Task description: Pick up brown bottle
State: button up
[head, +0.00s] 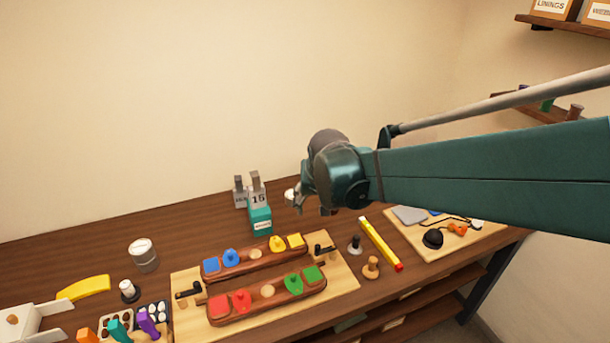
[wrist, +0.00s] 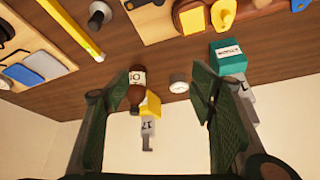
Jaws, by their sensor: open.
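The brown bottle (wrist: 137,76) shows in the wrist view, with a pale label and a dark rounded brown end. It is between my open fingers in the picture, close to the left finger, which may overlap its edge. I cannot tell how far beyond the fingertips it is. My gripper (wrist: 162,80) is open, with nothing held between its fingers. In the head view my gripper (head: 314,204) is over the back of the bench, and the bottle is not visible there, probably hidden by my arm.
A yellow block with a grey numbered tag (wrist: 150,104) stands right behind the bottle. A round tin (wrist: 179,86) and a teal block with a grey tag (wrist: 230,58) are to the right. A yellow bar (head: 380,243) and wooden fixture (head: 340,281) lie nearer the front.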

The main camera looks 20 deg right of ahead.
jog(key=w+d+f+m+p, duration=0.1)
jog(key=w+d+f+p, duration=0.1)
jog(key=w+d+p, duration=0.1)
jog(key=w+d+f+m+g+p, duration=0.1)
jog(key=w+d+f+p, duration=0.2)
jog(key=w+d, duration=0.2)
jog(key=w+d+f+m+g+h+p, duration=0.1)
jog(key=w+d+f+m+p, duration=0.1)
jog(key=w, duration=0.5)
jog(key=shift+w+d+f+p, duration=0.1)
jog(key=shift+d+f+p, duration=0.05)
jog(key=shift+d+p, duration=0.8)
jog(key=shift+d+f, duration=0.1)
jog(key=shift+f, duration=0.05)
jog(key=shift+x, duration=1.2)
jog(key=shift+f, duration=0.1)
jog(key=shift+x, duration=2.5)
jog(key=shift+c, duration=0.6)
